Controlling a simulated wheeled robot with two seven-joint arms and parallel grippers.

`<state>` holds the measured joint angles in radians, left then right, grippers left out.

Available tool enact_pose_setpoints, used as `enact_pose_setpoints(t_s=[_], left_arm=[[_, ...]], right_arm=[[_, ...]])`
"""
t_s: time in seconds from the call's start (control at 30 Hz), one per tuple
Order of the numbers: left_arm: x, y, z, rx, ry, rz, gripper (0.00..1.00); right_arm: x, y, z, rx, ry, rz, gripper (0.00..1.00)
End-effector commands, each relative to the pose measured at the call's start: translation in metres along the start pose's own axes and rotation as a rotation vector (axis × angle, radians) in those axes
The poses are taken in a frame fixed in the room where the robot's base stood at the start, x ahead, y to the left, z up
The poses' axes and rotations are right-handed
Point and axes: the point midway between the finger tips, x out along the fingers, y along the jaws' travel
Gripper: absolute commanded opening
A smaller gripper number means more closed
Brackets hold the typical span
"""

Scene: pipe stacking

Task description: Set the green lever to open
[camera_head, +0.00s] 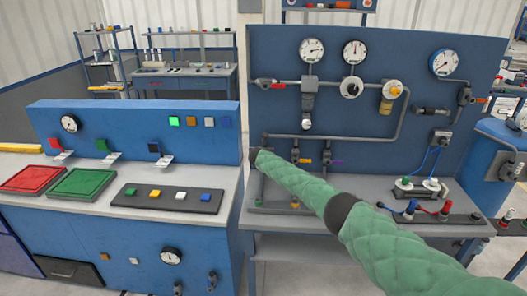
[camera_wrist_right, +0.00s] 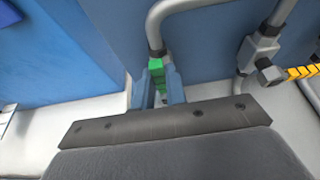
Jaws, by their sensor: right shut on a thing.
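The green lever (camera_wrist_right: 155,66) is at a valve on the grey pipe in the right wrist view, in front of the blue panel. My right gripper (camera_wrist_right: 158,88) is shut on the lever, with its blue fingers on either side. In the head view, my green-sleeved right arm reaches in from the lower right. Its dark end (camera_head: 253,157) is at the left edge of the pipe panel (camera_head: 270,120). The lever is not visible there. My left gripper is in neither view.
A yellow-orange lever (camera_wrist_right: 302,72) is on a neighbouring valve to the right. In the head view, a purple lever (camera_head: 338,162) lies farther right. Grey pipes and gauges cover the panel. A blue console (camera_head: 140,120) stands close to the left of my arm's end.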

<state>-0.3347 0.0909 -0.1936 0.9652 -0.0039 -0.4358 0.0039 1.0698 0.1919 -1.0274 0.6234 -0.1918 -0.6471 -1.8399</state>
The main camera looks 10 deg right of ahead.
Motion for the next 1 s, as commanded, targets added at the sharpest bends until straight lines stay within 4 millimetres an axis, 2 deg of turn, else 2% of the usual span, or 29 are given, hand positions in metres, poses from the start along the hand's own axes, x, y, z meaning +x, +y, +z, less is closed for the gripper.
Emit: enact_pose_setpoints(t_s=[0.33,0.37,0.47,0.83,1.0], left_arm=[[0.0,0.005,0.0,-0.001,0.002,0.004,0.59],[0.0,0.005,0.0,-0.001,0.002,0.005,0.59],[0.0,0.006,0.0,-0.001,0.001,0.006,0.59],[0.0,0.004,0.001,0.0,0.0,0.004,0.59],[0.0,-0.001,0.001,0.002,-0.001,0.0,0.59]], right_arm=[[0.0,-0.001,-0.003,-0.005,0.002,-0.003,0.0],[0.0,-0.001,-0.003,-0.005,0.002,-0.002,0.17],[0.0,0.0,-0.003,-0.005,0.002,-0.002,0.35],[-0.001,0.0,-0.002,-0.003,0.001,-0.001,0.35],[-0.01,0.0,-0.002,-0.003,0.001,0.0,0.35]])
